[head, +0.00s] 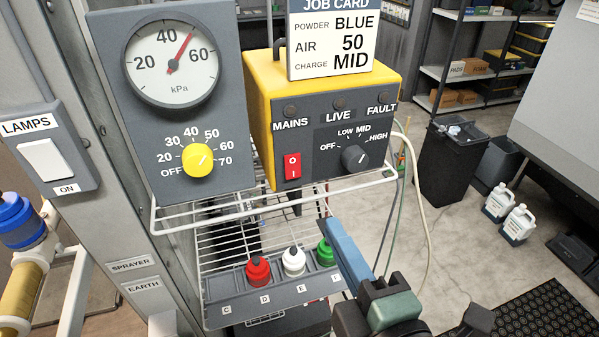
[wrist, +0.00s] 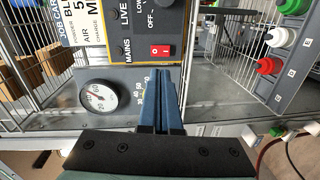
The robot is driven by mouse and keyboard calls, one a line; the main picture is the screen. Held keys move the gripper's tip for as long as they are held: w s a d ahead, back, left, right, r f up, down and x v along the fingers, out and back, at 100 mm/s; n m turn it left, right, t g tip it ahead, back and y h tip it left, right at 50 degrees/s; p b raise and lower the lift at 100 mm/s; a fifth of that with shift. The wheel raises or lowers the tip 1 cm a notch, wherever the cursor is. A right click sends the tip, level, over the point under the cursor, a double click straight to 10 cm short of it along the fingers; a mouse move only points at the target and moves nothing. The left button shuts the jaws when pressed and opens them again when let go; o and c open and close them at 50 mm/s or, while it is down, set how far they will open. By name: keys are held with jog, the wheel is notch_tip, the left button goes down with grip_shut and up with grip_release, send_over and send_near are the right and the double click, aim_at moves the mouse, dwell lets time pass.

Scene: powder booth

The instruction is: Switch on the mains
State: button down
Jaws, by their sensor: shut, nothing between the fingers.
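The red mains rocker switch (head: 293,166), marked with white I and O signs, is on the front of the yellow and grey control box (head: 325,125). The MAINS, LIVE and FAULT lamps (head: 290,110) above it look dark. The switch also shows in the wrist view (wrist: 160,51), just beyond the fingertips. My gripper (head: 332,225) is shut and empty, its blue fingers below and right of the switch in the head view. In the wrist view the closed fingertips (wrist: 160,72) point towards the switch; I cannot tell whether they touch anything.
A charge knob (head: 355,158) is right of the switch. A pressure gauge (head: 173,62) and yellow air knob (head: 197,160) are on the left panel. A wire shelf (head: 215,243) and a holder with red, white and green-capped items (head: 270,300) lie below. The job card (head: 332,40) stands on top.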

aim_at(293, 175)
jog(key=shift+s+a+f+n+y, duration=0.1)
jog(key=shift+s+f+n+y, duration=0.2)
jog(key=shift+s+f+n, duration=0.25)
jog(key=shift+w+f+b, duration=0.1)
jog(key=shift+w+b, duration=0.15)
jog(key=shift+b, duration=0.15)
jog(key=b+x, duration=0.2)
jog(key=b, duration=0.5)
jog(key=shift+w+a+f+b, duration=0.1)
jog(key=shift+f+b, duration=0.1)
jog(key=shift+b, duration=0.1)
jog(key=p+x, duration=0.2)
jog(key=x, duration=0.3)
jog(key=p+x, duration=0.3)
jog(key=x, duration=0.2)
jog(key=shift+w+r, duration=0.1)
jog(key=shift+r, duration=0.1)
jog(key=shift+w+a+f+p, duration=0.25)
jog(key=shift+w+p, duration=0.1)
jog(key=shift+w, duration=0.25)
